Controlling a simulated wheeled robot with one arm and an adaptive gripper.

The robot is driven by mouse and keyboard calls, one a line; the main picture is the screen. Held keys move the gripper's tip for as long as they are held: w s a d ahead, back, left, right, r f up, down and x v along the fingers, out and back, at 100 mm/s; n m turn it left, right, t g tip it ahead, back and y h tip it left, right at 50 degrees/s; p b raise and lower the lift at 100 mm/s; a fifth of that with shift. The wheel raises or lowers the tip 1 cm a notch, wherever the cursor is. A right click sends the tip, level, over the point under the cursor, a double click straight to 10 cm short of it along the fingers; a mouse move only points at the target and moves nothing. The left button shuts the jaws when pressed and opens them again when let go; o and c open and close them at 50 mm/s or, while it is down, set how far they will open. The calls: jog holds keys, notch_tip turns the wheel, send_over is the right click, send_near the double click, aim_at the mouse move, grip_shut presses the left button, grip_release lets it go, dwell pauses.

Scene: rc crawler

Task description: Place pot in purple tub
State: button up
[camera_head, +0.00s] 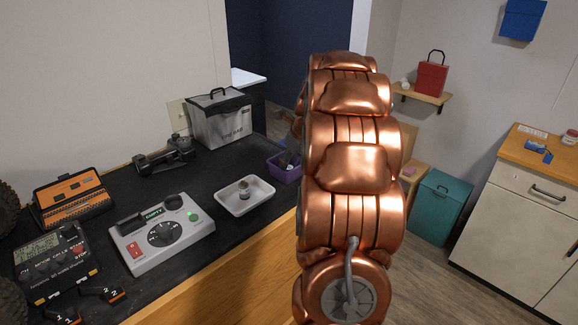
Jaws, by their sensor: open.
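A purple tub (284,174) stands at the right end of the black worktop, partly covered by my copper-coloured arm. A small round metallic item (243,190), which looks like the pot, sits in a shallow white tray (224,207) left of the tub. My gripper (288,157) shows only as a dark grey part at the tub's opening, mostly hidden behind my arm. It is open. I cannot tell whether it touches the tub, and the inside of the tub is largely hidden.
A grey device with a dial and green light (163,234) stands left of the tray. An orange-black case (71,198), a meter (54,262) and a silver lidded box (220,118) are also on the worktop. A teal bin (438,208) stands on the floor at right.

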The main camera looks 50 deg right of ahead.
jog(key=b+v, duration=0.2)
jog(key=v, duration=0.9)
jog(key=s+a+f+n+g+y, duration=0.1)
jog(key=s+a+f+n+g, duration=0.15)
jog(key=a+n, duration=0.85)
jog(key=s+a+f+n+g, duration=0.1)
jog(key=s+a+f+n, duration=0.45)
jog(key=a, duration=1.05)
jog(key=s+a+f+n+g, duration=0.1)
jog(key=s+a+f+n, duration=0.1)
jog(key=s+n, duration=0.3)
jog(key=s+a+f+n+g, duration=0.1)
jog(key=s+a+f+n, duration=0.1)
jog(key=s+a+n, duration=0.3)
jog(key=s+a+f+n+g+h, duration=0.1)
jog(key=s+a+f+n, duration=0.1)
jog(key=s+n, duration=0.5)
jog(key=a+n, duration=0.1)
jog(key=n, duration=0.1)
jog(key=shift+s+a+f+n, duration=0.25)
jog(key=shift+f+n, duration=0.05)
jog(key=shift+n, duration=0.05)
jog(key=shift+a, duration=0.1)
